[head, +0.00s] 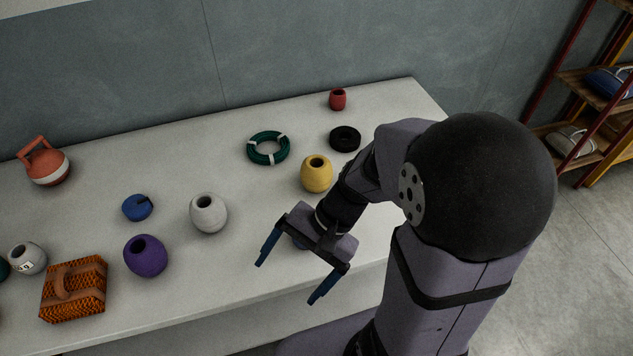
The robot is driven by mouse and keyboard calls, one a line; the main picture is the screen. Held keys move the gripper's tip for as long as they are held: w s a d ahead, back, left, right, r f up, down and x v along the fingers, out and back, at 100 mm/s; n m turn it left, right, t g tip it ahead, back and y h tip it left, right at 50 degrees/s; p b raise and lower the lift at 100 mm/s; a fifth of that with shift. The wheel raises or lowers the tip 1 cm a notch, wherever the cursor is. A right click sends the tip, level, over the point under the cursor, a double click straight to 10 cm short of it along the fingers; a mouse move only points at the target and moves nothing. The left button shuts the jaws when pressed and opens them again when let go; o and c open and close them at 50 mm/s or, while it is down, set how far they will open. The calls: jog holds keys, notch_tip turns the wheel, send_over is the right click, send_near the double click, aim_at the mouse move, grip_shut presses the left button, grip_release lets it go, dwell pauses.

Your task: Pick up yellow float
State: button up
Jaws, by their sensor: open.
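The yellow float (316,176) is a rounded, barrel-like piece with a dark hole in its top. My arm passes close to the float's right side in the picture but leaves most of the float visible.
A black ring (345,139), a green rope coil (268,148) and a small red float (338,99) lie behind the yellow one.

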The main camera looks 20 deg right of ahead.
jog(key=w+a+m+t+y+b, duration=0.4)
jog(key=w+m, duration=0.3)
jog(key=w, duration=0.1)
jog(key=m+t+h+b, duration=0.5)
jog(key=m+t+b, duration=0.3)
jog(key=m+t, duration=0.8)
send_over(326, 185)
jog(key=shift+w+r+m+g, duration=0.1)
jog(key=shift+w+m+g, duration=0.15)
jog(key=shift+m+g, duration=0.65)
notch_tip(326, 185, down, 8)
jog(key=shift+a+f+b, duration=0.1)
jog(key=shift+f+b, duration=0.05)
jog(key=shift+b, duration=0.35)
jog(key=shift+w+a, duration=0.1)
jog(key=shift+w, duration=0.3)
jog(key=shift+w+a+r, duration=0.2)
jog(key=shift+w+a, duration=0.05)
jog(key=shift+w, duration=0.45)
jog(key=shift+p+x, duration=0.55)
jog(key=shift+x, duration=2.05)
jog(key=shift+d, duration=0.1)
